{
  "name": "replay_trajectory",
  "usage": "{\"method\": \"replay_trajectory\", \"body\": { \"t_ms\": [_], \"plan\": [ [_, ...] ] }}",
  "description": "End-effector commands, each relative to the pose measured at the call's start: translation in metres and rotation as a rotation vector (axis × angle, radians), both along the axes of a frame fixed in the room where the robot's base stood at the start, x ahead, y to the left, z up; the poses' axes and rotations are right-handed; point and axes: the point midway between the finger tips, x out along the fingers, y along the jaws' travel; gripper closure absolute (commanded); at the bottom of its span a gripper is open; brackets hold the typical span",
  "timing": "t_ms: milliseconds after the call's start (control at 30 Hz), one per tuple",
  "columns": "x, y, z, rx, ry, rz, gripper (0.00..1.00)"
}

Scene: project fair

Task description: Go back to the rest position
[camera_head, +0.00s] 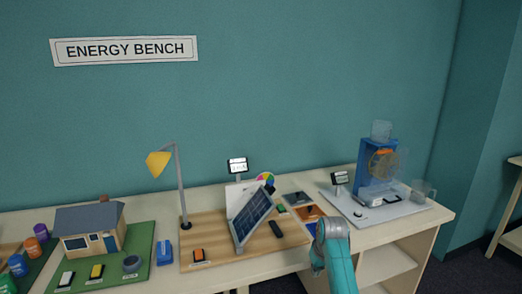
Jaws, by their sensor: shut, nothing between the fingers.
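My teal arm (341,262) rises from the bottom edge, right of centre, in front of the bench. Its rounded upper joint (334,229) covers part of the bench's front edge. I cannot make out my gripper's fingers. No object is seen held by the arm.
The long bench (274,261) carries a model house (90,232), a yellow lamp (158,163), a tilted solar panel (250,217), and a blue fan unit (375,170) on a white board (375,213). A clear cup (422,190) stands at the right. Open shelves (386,264) are below.

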Motion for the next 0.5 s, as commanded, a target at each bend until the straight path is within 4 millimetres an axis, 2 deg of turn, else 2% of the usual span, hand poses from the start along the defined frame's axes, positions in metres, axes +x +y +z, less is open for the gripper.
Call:
{"method": "replay_trajectory", "body": {
  "t_ms": [33,200,367,500],
  "plan": [
    [-0.01,0.0,-0.022,0.001,-0.009,-0.005,1.0],
    [-0.042,0.001,-0.085,0.005,-0.083,-0.03,1.0],
    [-0.08,0.001,-0.134,0.009,-0.155,-0.052,1.0],
    [-0.117,0.001,-0.171,0.015,-0.217,-0.072,1.0]
  ]
}}
